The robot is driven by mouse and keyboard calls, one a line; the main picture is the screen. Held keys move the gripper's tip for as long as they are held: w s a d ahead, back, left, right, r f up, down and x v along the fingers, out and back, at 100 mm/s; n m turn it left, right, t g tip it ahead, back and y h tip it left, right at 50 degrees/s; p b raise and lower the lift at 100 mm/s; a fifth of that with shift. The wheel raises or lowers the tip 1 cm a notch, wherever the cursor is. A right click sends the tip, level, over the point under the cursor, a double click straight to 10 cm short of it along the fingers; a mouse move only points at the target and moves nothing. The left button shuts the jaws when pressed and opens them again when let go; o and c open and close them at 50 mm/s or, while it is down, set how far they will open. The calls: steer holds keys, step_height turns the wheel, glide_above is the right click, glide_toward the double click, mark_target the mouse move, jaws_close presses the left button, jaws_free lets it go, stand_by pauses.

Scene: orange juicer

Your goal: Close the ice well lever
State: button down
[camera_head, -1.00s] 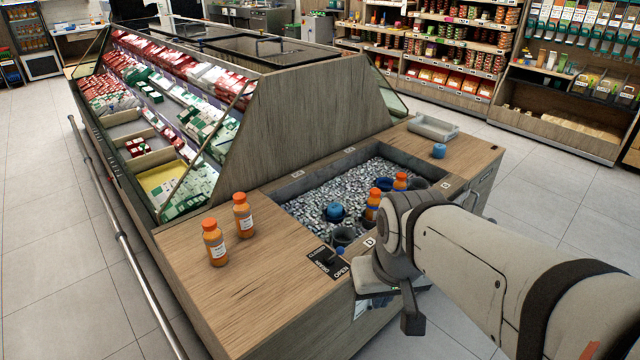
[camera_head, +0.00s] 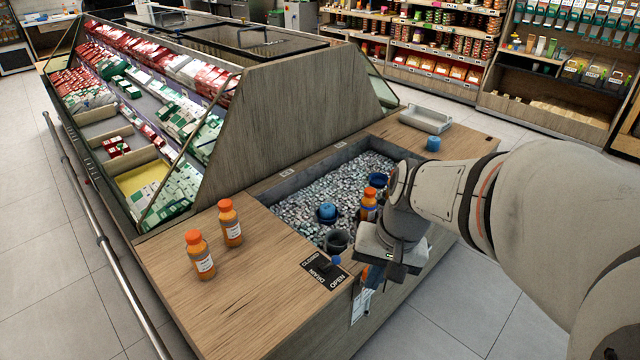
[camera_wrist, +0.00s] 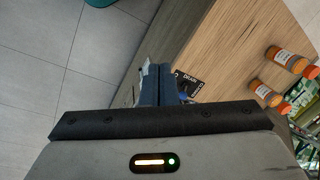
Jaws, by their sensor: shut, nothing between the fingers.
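The ice well lever (camera_head: 334,262) has a dark blue handle. It stands on a black plate (camera_head: 318,276) marked CLOSED, DRAIN and OPEN, on the wooden counter in front of the ice well. Its exact setting is too small to tell. My gripper (camera_head: 360,290) is shut and empty, just right of the plate near the counter's front edge, apart from the lever as far as I can see. In the wrist view, my gripper's fingers (camera_wrist: 155,88) are together, and they partly hide the plate (camera_wrist: 189,86) and the lever (camera_wrist: 183,97).
Two orange bottles (camera_head: 230,224) (camera_head: 200,256) stand on the counter left of the plate. The ice well (camera_head: 299,211) holds ice, a blue-topped container (camera_head: 327,212), a dark cup (camera_head: 337,241) and another bottle (camera_head: 368,203). A metal tray (camera_head: 425,119) lies at the back right.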

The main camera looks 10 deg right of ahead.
steer(key=w+d+f+m+t+y, duration=0.5)
steer(key=w+d+f+m+y, duration=0.3)
steer(key=w+d+f+m, duration=0.5)
steer(key=f+m, duration=0.1)
steer(key=m, duration=0.3)
steer(key=shift+f+m+y, duration=0.3)
steer(key=shift+f+m, duration=0.05)
steer(key=shift+m, duration=0.05)
steer(key=p, duration=0.1)
glide_toward(331, 264)
step_height(331, 264, down, 2)
steer(key=shift+w+a+p, duration=0.15)
steer(key=shift+w+a, duration=0.15)
steer(key=shift+a, duration=0.3)
steer(key=shift+w+a+p, duration=0.15)
steer(key=shift+w+a, duration=0.15)
steer(key=shift+a, duration=0.3)
